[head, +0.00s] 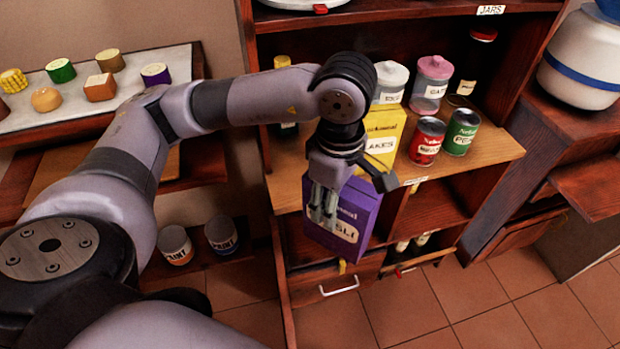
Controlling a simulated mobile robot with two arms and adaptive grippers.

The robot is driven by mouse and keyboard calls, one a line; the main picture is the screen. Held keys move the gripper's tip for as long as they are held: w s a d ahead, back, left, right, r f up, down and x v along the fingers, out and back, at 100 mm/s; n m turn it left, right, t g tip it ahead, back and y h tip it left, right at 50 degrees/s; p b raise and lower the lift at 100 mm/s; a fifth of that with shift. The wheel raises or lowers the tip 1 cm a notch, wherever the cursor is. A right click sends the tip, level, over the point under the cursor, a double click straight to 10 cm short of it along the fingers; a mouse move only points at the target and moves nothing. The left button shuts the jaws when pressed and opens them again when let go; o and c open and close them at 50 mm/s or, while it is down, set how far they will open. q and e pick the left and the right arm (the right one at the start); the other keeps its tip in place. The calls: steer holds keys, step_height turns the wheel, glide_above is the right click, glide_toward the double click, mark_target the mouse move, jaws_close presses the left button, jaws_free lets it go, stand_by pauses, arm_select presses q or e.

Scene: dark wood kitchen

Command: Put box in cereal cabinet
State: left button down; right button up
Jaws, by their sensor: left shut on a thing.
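A purple cereal box (357,206) with a pale label is held in front of the wooden cabinet (284,190). My left gripper (322,205) is shut on the purple box, with its fingers over the box's left part. The box is slightly tilted and hangs before the shelf edge and the compartment below it. A yellow box (385,131) labelled in part "LAKES" stands on the cabinet shelf just behind my left wrist. My arm and gripper hide part of the shelf. My right gripper does not show.
A red can (427,142), a green can (461,133) and lidded jars (432,84) stand on the same shelf. Lower compartments hold bottles (411,243). A drawer (338,286) is below. Paint cans (221,235) and a food tray (120,87) are left.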

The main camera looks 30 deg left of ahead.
arm_select(q)
step_height(320, 180, up, 2)
steer(key=n, duration=0.9)
steer(key=shift+w+d+r+n, duration=0.1)
steer(key=shift+n, duration=0.2)
steer(key=w+a+p, duration=0.4)
steer(key=w+a, duration=0.9)
steer(key=a, duration=0.2)
step_height(320, 180, down, 7)
steer(key=p, duration=0.1)
steer(key=shift+p, duration=0.4)
steer(key=c, duration=0.9)
jaws_free()
steer(key=shift+a, duration=0.1)
steer(key=shift+c, duration=0.2)
